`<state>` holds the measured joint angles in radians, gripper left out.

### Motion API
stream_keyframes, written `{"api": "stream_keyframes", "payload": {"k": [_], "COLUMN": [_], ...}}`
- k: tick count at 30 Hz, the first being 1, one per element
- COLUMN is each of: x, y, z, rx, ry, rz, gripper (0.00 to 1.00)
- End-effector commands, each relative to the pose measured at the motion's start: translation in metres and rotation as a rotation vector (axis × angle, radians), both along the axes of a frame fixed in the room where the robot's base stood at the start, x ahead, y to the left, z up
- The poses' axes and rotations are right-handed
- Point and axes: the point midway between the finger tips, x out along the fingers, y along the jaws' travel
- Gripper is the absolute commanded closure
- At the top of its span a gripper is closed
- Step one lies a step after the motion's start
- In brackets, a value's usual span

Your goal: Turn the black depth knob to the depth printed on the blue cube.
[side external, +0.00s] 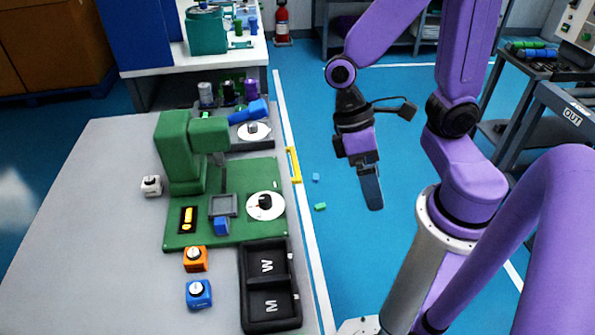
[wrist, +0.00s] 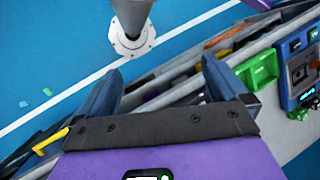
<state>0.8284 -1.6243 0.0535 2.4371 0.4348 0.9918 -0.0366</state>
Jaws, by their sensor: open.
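A black knob (side external: 264,201) sits on a white round dial on the right side of the green machine's base in the side view. A blue cube (side external: 199,295) with a white round top stands on the grey table at the front, left of the black tray. Its print is too small to read. My gripper (side external: 372,187) hangs over the floor, right of the table and apart from everything. In the wrist view my gripper (wrist: 160,68) has its fingers spread with nothing between them.
An orange cube (side external: 195,259) and a white cube (side external: 151,186) stand near the green machine (side external: 180,148). A black tray marked W and M (side external: 270,287) lies at the front right. A second dial (side external: 254,131) sits behind, beside a blue part. The table's left side is clear.

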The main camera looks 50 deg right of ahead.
Motion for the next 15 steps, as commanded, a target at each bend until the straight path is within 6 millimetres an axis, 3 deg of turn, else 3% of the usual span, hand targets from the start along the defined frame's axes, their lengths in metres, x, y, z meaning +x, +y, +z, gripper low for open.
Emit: {"api": "stream_keyframes", "payload": {"k": [6, 11, 15], "x": [-0.002, 0.001, 0.006], "y": [-0.016, -0.019, -0.018], "z": [0.023, 0.034, 0.037], "rx": [0.059, 0.093, 0.099], "ry": [-0.313, -0.444, -0.484], "rz": [0.374, 0.514, 0.547], "gripper": [0.00, 0.00, 0.38]}}
